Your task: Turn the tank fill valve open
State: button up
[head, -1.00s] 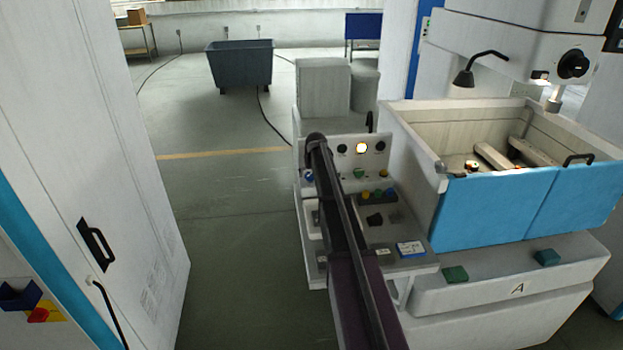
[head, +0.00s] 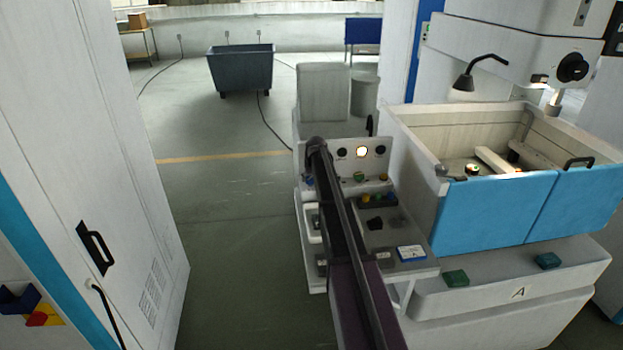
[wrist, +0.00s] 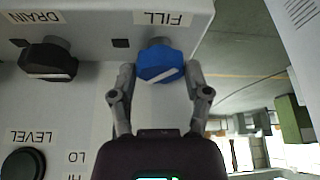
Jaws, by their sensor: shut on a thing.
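The tank fill valve is a blue knob (wrist: 160,63) with a white pointer line, under the upside-down label FILL (wrist: 164,19) in the wrist view. My gripper (wrist: 160,76) has a finger on each side of the blue knob and is shut on it. The white line on the knob slants across its lower face. In the head view my arm covers much of the panel, and a small bit of the blue knob (head: 309,181) shows just left of the arm.
A black DRAIN knob (wrist: 48,62) is beside the fill knob in the wrist view, with a black LEVEL knob (wrist: 24,164) lower down. In the head view a blue-fronted tank (head: 495,208) stands right of the panel. The floor left of it is clear.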

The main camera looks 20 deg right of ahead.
jog(key=shift+d+n, duration=0.1)
jog(key=shift+n, duration=0.3)
jog(key=n+y, duration=0.1)
jog(key=n, duration=0.3)
jog(key=shift+d+y, duration=0.1)
jog(key=shift+y, duration=0.3)
jog(key=shift+n+g+y, duration=0.4)
jog(key=shift+n+y, duration=0.1)
jog(key=shift+n, duration=0.8)
jog(key=o, duration=1.1)
jog(key=shift+o, duration=0.2)
